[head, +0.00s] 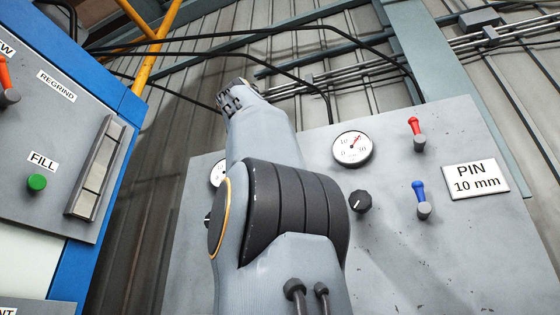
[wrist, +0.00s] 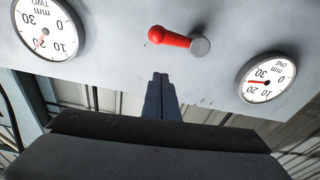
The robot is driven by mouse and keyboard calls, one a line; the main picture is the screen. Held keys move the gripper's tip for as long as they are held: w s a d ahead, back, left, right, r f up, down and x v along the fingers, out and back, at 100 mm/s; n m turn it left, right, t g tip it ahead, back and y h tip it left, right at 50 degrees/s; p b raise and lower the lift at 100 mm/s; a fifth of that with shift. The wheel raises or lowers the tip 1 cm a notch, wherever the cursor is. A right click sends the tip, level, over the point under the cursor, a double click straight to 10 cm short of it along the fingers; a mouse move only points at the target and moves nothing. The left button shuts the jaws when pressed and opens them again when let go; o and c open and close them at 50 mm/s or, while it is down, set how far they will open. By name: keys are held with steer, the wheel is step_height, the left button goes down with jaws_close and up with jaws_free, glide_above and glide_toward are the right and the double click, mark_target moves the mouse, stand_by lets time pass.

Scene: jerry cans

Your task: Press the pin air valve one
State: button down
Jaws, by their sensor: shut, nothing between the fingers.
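In the wrist view my gripper (wrist: 160,82) is shut and empty. Its thin fingertips point at a grey panel (wrist: 120,45), just below a red lever valve (wrist: 175,38) with a grey round base. I see no clear contact with the lever. In the head view a grey panel (head: 300,150) has a PIN 10 mm label (head: 476,180), a red lever (head: 415,130) and a blue lever (head: 420,197). My arm stands in front of this panel's left part. My fingertips cannot be made out there. No label in view reads pin air valve one.
The wrist view shows upside-down gauges marked TWO (wrist: 48,27) and ONE (wrist: 267,78). In the head view a gauge (head: 352,148) and black knob (head: 360,201) sit right of my arm. A blue-framed panel at left has a green FILL button (head: 37,183).

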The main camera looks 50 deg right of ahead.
steer(key=shift+b+v, duration=0.9)
steer(key=shift+v, duration=2.05)
steer(key=shift+f, duration=0.1)
